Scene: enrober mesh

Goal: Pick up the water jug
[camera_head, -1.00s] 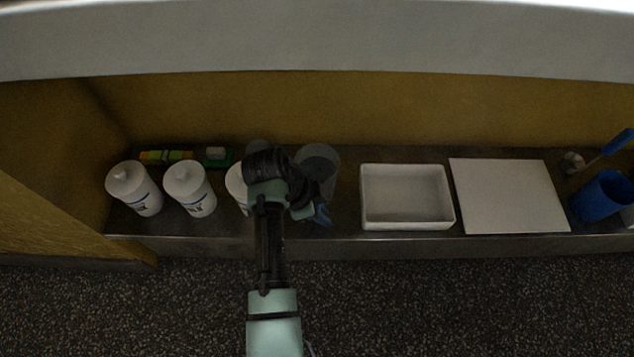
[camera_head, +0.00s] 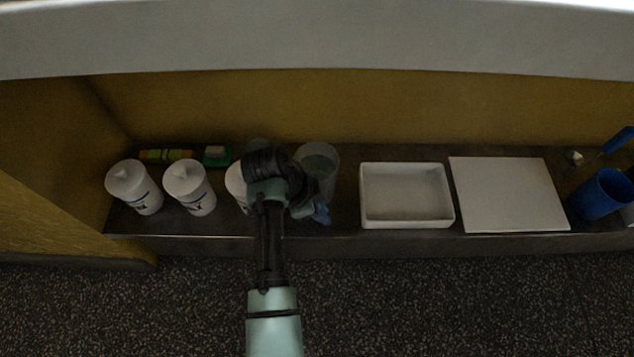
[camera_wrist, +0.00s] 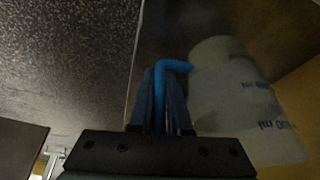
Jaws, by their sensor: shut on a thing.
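The water jug (camera_head: 320,157) is a clear grey vessel upright on the steel shelf, right of my arm in the head view. My arm hides part of it. In the wrist view a pale, see-through body with blue print, which looks like the jug (camera_wrist: 240,97), fills the right side, with a bent blue handle (camera_wrist: 176,66) at its left. My gripper (camera_wrist: 161,95) has its blue fingers on both sides of this handle and is shut on it. In the head view my gripper (camera_head: 318,212) is at the jug's front side. I cannot tell whether the jug's base touches the shelf.
White lidded bottles (camera_head: 134,188) stand to the left; one is partly behind my arm. A white tray (camera_head: 407,224), a white board (camera_head: 508,195) and a blue cup (camera_head: 601,194) are to the right. A pale ledge (camera_head: 320,40) overhangs the shelf (camera_head: 346,212).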

